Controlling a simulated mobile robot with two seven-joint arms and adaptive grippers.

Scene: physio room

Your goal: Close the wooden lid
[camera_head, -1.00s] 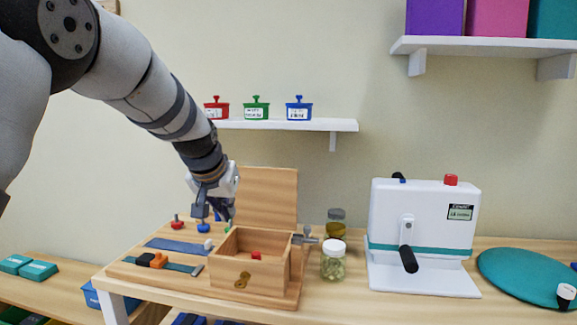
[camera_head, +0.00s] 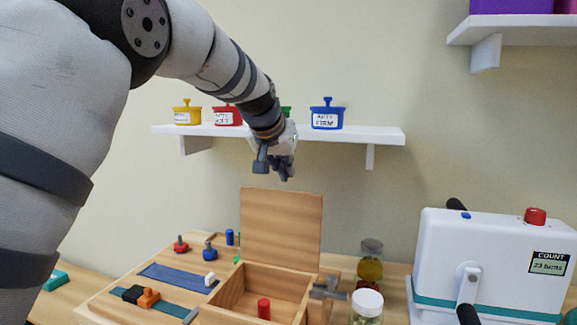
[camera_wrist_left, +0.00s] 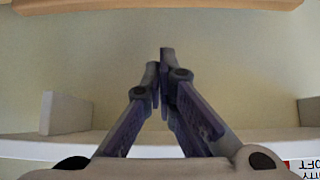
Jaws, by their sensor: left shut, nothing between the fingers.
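The wooden lid (camera_head: 282,228) stands upright, open, at the back of the wooden box (camera_head: 226,296). The box shows a red cylinder (camera_head: 263,308) inside it. My left gripper (camera_head: 274,172) is shut and empty, above the lid's top edge and apart from it, in front of the wall shelf. In the left wrist view the fingertips (camera_wrist_left: 160,65) meet, and a wooden edge (camera_wrist_left: 160,5), likely the lid's, runs along the top of the picture. My right gripper is not in view.
A wall shelf (camera_head: 375,134) with several coloured pots is behind my left gripper. A metal clamp-like part (camera_head: 328,288) and a white-capped jar (camera_head: 367,304) stand right of the box. A white machine (camera_head: 490,262) is farther right. Small pegs and strips lie left.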

